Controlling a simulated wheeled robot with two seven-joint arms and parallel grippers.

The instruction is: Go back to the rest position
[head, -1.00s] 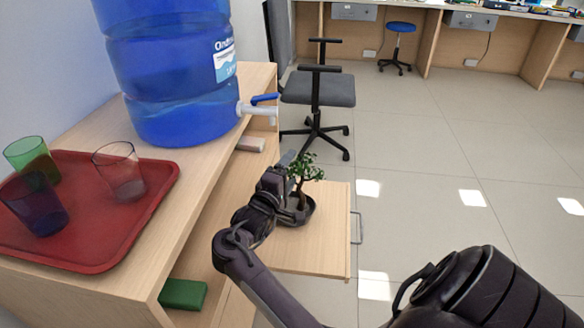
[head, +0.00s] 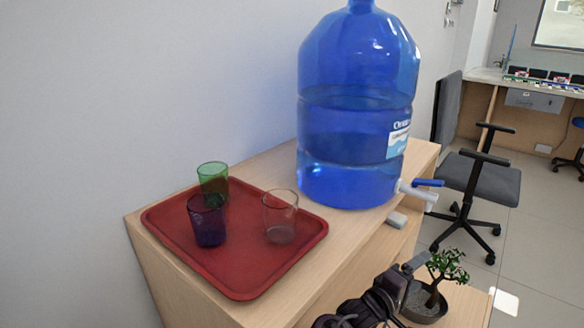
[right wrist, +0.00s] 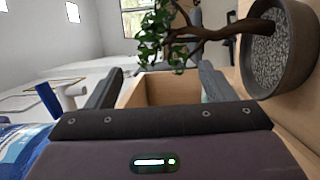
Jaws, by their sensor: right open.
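My right gripper (head: 412,266) is at the lower right of the head view, close beside a small potted bonsai (head: 447,268). In the right wrist view the jaws (right wrist: 160,86) are apart with nothing between them. The bonsai's dark round pot (right wrist: 301,50) is in the upper right there, beyond the fingers and outside the jaws. I cannot tell whether gripper and plant touch. My left gripper is not in view.
A wooden cabinet (head: 272,173) bears a red tray (head: 239,279) with a green glass (head: 212,172), a purple glass (head: 208,228) and a clear glass (head: 280,224). A blue water jug (head: 345,140) with a tap stands beside it. A grey chair (head: 482,180) stands on open floor.

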